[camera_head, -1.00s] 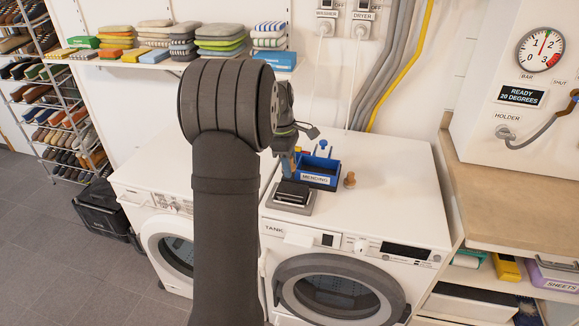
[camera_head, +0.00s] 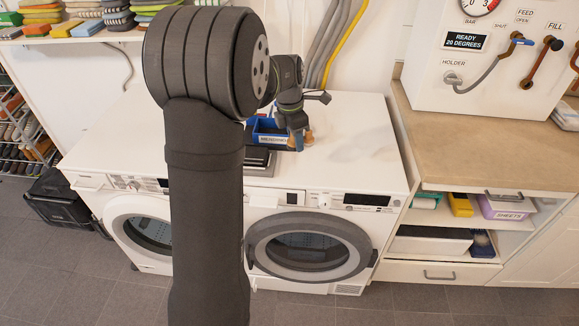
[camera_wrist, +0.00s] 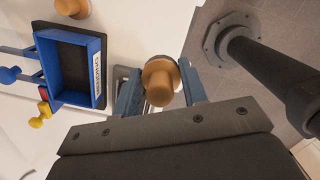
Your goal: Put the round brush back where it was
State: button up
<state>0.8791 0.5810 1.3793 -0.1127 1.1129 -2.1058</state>
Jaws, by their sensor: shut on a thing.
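My gripper (camera_wrist: 160,92) is shut on the round brush (camera_wrist: 158,85), whose round wooden knob points at the wrist camera; its underside is mostly hidden. In the head view my gripper (camera_head: 298,143) is over the washing machine top, at the front right of the blue MENDING tray (camera_head: 268,134). The tray lies to the left in the wrist view (camera_wrist: 98,75). A second wooden knob (camera_wrist: 72,8) stands beside it, at the top of the wrist view. Wood also shows beside my gripper in the head view; I cannot tell which piece it is.
A grey and black stand (camera_head: 262,162) sits in front of the tray, partly behind my arm. The washer top (camera_head: 350,140) is clear on the right. A beige counter (camera_head: 470,130) adjoins it, with a gap between.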

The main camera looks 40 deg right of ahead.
jog(key=s+d+n, duration=0.3)
jog(key=s+d, duration=0.1)
jog(key=s, duration=0.4)
send_over(292, 166)
jog(key=f, duration=0.7)
jog(key=shift+a+f, duration=0.2)
jog(key=shift+f, duration=2.15)
jog(key=shift+f, duration=0.1)
jog(key=o, duration=0.9)
jog(key=shift+o, duration=0.2)
notch_tip(292, 166, up, 12)
jog(key=a, duration=0.1)
jog(key=shift+a, duration=0.4)
